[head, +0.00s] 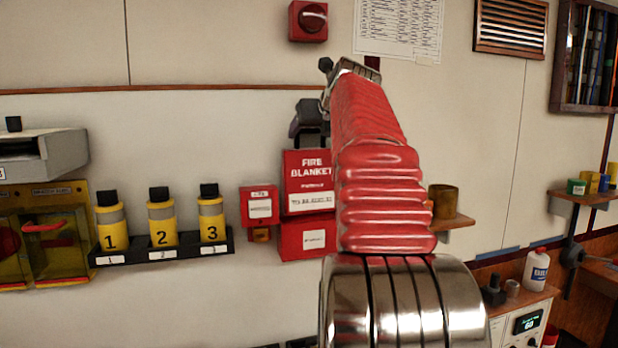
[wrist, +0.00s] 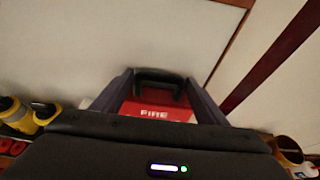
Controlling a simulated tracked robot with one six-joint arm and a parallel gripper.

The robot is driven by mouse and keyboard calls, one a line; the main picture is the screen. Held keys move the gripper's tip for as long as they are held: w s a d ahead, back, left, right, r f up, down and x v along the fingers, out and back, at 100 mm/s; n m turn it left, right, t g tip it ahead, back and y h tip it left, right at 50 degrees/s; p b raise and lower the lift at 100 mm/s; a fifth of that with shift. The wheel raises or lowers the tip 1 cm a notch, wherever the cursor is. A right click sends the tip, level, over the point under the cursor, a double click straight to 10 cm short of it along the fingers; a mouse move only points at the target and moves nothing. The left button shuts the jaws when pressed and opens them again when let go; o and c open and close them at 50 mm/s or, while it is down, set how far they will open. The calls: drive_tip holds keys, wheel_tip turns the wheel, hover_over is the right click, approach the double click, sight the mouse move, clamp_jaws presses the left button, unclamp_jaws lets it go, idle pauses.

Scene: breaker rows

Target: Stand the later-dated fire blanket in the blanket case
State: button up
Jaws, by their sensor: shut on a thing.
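A red fire blanket pack (head: 308,168) with white "FIRE BLANKET" lettering, a small date label and a black handle is upright in the head view. My gripper (head: 310,130) is above it, shut on its handle. In the wrist view the black handle (wrist: 157,77) lies between my two fingers, with the red pack (wrist: 150,110) below. A red case (head: 304,238) with a white label is directly under the pack; I cannot tell whether the pack's lower end is inside it. The date is too small to read surely. No second blanket is clearly visible.
A small red box (head: 260,206) hangs just left of the pack. Further left, a black rack (head: 185,252) holds yellow numbered cylinders. A brown cup (head: 443,201) stands on a shelf to the right, partly behind my arm. A red alarm unit (head: 308,20) is above.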

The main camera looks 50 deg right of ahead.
sight(313, 175)
drive_tip(key=shift+f, duration=3.6)
wheel_tip(313, 175, down, 3)
drive_tip(key=shift+f, duration=0.2)
drive_tip(key=shift+w+d+f, duration=0.1)
drive_tip(key=shift+w+f, duration=0.1)
drive_tip(key=shift+f, duration=0.15)
drive_tip(key=o, duration=2)
drive_tip(key=shift+f, duration=0.2)
drive_tip(key=shift+r, duration=0.1)
